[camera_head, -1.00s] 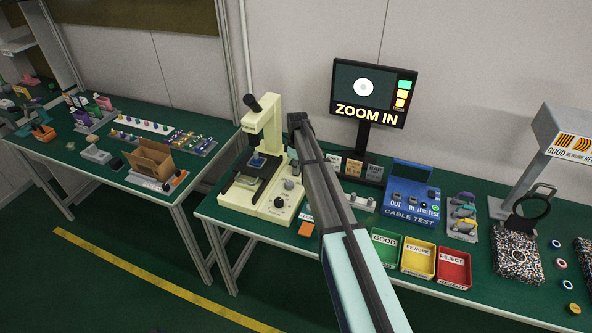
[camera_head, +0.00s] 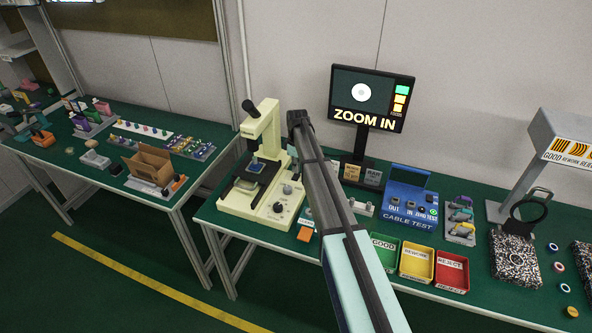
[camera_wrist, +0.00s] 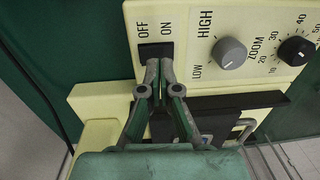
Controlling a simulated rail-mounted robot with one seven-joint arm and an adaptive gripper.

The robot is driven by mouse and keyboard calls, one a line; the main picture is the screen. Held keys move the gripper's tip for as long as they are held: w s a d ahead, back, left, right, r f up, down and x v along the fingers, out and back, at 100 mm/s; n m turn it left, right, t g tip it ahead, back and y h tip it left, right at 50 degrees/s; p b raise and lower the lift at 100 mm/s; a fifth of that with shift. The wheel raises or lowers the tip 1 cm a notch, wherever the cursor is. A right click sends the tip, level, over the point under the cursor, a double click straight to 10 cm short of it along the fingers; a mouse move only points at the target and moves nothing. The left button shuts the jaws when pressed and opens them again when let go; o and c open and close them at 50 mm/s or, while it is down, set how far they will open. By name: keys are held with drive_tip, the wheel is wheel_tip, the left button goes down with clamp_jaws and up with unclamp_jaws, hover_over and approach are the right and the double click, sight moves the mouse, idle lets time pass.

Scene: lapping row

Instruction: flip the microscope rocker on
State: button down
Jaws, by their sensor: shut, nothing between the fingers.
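The cream microscope (camera_head: 274,150) stands on the green bench, left of my arm in the head view. In the wrist view its panel (camera_wrist: 185,22) fills the top. The dark rocker (camera_wrist: 155,49) sits below the OFF and ON labels. My gripper (camera_wrist: 160,64) is shut and empty, with its fingertips at the lower edge of the rocker, close together. I cannot tell whether they touch it. The fingertips partly cover the rocker, and its tilt is unclear. My gripper does not show clearly in the head view.
On the panel, a grey LOW/HIGH knob (camera_wrist: 229,53) and a black ZOOM knob (camera_wrist: 296,51) lie right of the rocker. The monitor (camera_head: 371,97) reads ZOOM IN. The blue cable tester (camera_head: 410,206) and green, yellow and red trays (camera_head: 416,279) stand to the right.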

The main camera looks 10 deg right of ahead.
sight(294, 179)
wheel_tip(294, 179, up, 12)
drive_tip(key=s+b, duration=0.1)
drive_tip(key=b, duration=0.2)
drive_tip(key=shift+s+a+f+b, duration=0.15)
drive_tip(key=shift+a+b, duration=0.15)
drive_tip(key=shift+a, duration=0.05)
